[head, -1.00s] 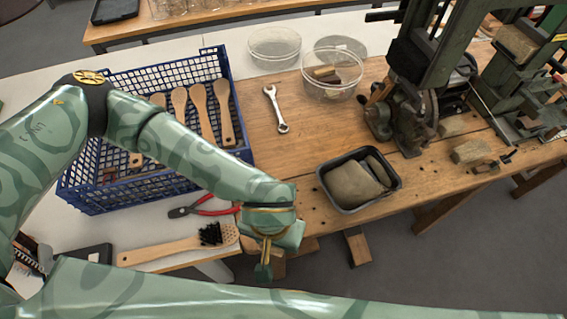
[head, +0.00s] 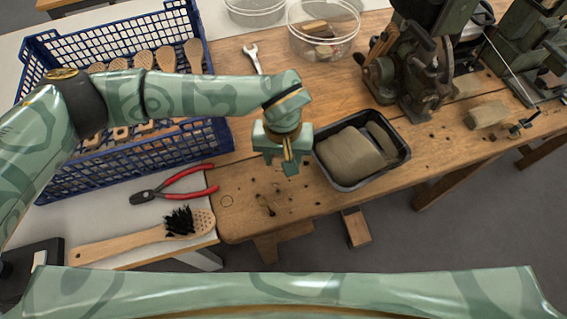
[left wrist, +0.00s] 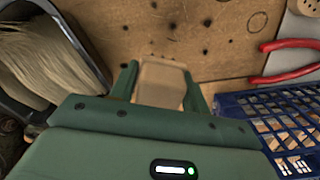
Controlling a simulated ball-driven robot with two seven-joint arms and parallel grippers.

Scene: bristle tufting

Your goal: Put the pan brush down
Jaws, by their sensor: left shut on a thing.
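My left gripper (head: 285,158) is above the wooden bench, just left of the black tray. In the left wrist view its fingers (left wrist: 160,85) are shut on a pale tan wooden piece (left wrist: 160,86). Only its blunt end shows, and I cannot tell whether it is the pan brush. A long-handled wooden brush (head: 122,243) with black bristles on part of its drilled head lies at the front left, clear of the gripper. My right gripper is not in view.
The black tray (head: 403,158) holds tan fibre bundles. Red-handled pliers (head: 186,174) lie left of the gripper. A blue crate (head: 150,160) of wooden brush handles stands at the left. A wrench (head: 254,58) and clear tubs (head: 323,44) are behind. Bare bench (head: 245,185) lies between pliers and tray.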

